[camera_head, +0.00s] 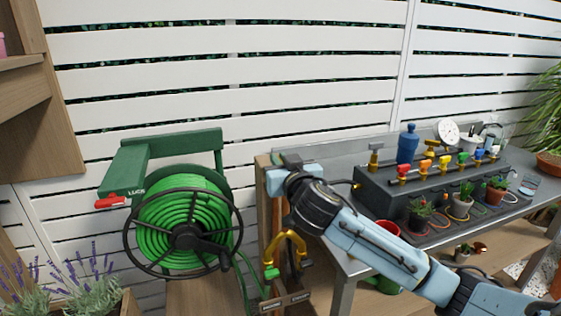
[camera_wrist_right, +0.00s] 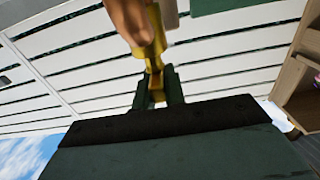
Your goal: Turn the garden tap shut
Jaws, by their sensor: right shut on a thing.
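The garden tap is a yellow brass piece (camera_wrist_right: 153,55) at the top middle of the right wrist view. A blurred copper-brown part (camera_wrist_right: 127,18) adjoins it. My right gripper (camera_wrist_right: 158,92) has its two dark fingers on either side of the tap's lower brass end and is shut on it. In the head view my right arm reaches in from the lower right to a wooden post, and its wrist hides the fingertips and the grip. A brass forked fitting (camera_head: 290,246) with a green end shows below the wrist. My left gripper is not in view.
A green hose reel (camera_head: 188,235) stands left of the post. A grey bench (camera_head: 345,262) on the right holds a dark manifold (camera_head: 385,192) with coloured valves, potted plants and a blue bottle (camera_head: 407,145). A white slatted fence (camera_head: 310,70) closes the back.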

